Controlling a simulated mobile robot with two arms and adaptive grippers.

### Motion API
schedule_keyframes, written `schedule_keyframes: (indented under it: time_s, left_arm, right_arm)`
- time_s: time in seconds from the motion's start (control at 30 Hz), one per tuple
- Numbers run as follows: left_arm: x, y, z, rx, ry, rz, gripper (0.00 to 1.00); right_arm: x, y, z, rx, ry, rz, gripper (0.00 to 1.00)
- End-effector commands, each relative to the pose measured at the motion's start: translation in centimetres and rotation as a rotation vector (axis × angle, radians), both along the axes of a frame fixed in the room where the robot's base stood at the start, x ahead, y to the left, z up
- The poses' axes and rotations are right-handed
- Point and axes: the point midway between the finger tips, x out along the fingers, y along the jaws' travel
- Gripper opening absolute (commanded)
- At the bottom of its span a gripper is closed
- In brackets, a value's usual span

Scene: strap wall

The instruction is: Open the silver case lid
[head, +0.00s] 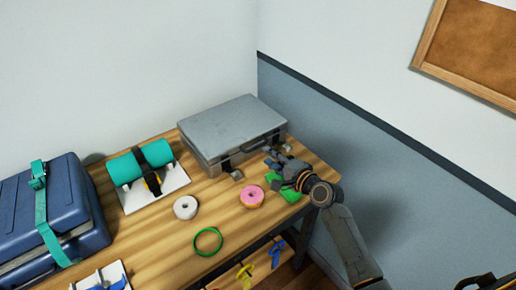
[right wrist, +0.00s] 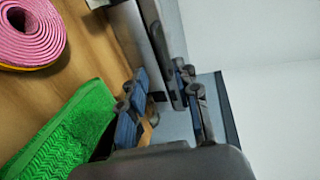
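The silver case (head: 230,128) lies flat at the back right of the wooden table, its lid closed. A dark handle (head: 252,146) is on its front side, and a small metal piece (head: 237,175) shows by its lower front edge. My right gripper (head: 277,159) is at the right end of the case's front side. In the right wrist view its two fingers (right wrist: 162,84) stand apart, with the case's edge (right wrist: 158,38) just ahead of them. I cannot tell whether they touch it. My left gripper is not in view.
A green cloth (head: 287,189) lies under my right gripper. A pink roll (head: 251,197), a white roll (head: 186,207) and a green ring (head: 208,241) lie in front of the case. A teal roll on a stand (head: 140,164) and a blue strapped case (head: 62,205) are left.

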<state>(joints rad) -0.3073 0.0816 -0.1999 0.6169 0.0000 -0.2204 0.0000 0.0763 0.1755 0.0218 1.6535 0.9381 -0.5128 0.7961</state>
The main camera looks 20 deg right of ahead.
Motion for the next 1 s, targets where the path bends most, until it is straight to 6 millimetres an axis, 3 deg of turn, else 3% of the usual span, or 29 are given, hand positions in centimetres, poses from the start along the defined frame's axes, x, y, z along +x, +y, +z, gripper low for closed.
schedule_keyframes:
  time_s: [0.1,0.3,0.73,0.77,0.9,1.0]
  left_arm:
    - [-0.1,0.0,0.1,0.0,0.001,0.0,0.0]
    - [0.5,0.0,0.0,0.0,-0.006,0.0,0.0]
    - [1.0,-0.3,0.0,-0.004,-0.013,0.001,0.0]
    - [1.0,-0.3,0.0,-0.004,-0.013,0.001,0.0]
    - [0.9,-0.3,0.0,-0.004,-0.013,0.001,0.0]
    - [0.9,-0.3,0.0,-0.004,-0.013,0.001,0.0]
  right_arm:
    - [2.4,0.9,-0.5,0.001,-0.001,0.001,0.32]
    - [5.0,1.9,-1.2,0.001,0.0,0.001,0.32]
    - [6.0,2.2,-1.4,0.0,0.001,0.001,0.32]
    - [6.0,2.2,-1.4,0.0,0.001,0.001,0.3]
    - [6.0,2.2,-1.4,0.0,0.001,0.001,0.01]
    - [6.0,2.2,-1.4,0.0,0.001,0.001,0.0]
